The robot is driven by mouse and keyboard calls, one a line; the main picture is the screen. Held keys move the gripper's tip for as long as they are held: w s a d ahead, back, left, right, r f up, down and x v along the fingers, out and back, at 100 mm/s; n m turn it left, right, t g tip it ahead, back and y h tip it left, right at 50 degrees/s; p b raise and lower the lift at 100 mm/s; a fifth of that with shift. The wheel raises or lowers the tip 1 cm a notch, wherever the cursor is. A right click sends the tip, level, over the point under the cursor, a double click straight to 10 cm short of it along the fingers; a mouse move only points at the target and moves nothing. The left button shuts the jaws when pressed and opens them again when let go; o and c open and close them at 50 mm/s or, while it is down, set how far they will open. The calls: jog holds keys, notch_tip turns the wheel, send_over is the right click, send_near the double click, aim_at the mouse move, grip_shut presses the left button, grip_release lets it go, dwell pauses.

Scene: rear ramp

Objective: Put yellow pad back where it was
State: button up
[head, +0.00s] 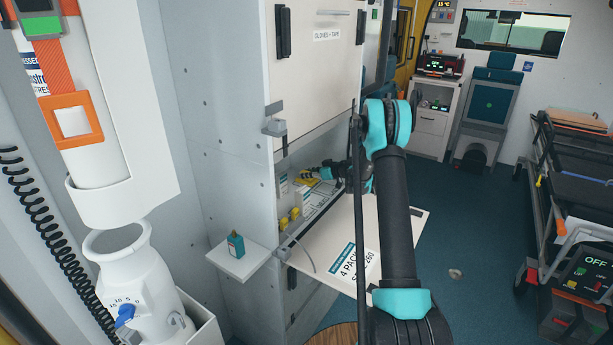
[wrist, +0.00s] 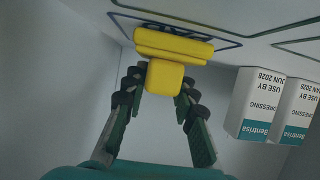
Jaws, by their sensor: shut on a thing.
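The yellow pad (wrist: 174,46) shows in the wrist view as a wide bar with a squarer block on the gripper side. My gripper (wrist: 160,87) is shut on this block, one finger on each side. The bar is at a dark outlined, lettered patch (wrist: 218,42) on a pale surface and covers part of it. I cannot tell whether it touches that surface. In the head view, my gripper (head: 322,173) reaches into the open cabinet compartment, with yellow showing at its tip (head: 306,176). The arm hides part of this.
White and teal dressing boxes (wrist: 255,105) stand right of the gripper in the wrist view. The cabinet's lowered flap (head: 340,250) lies below my arm. Yellow knobs (head: 289,218) sit at the compartment's left. A small shelf (head: 243,262) holds a teal bottle (head: 235,245).

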jog(key=shift+f, duration=0.15)
jog(key=o, duration=1.1)
jog(key=shift+c, duration=0.2)
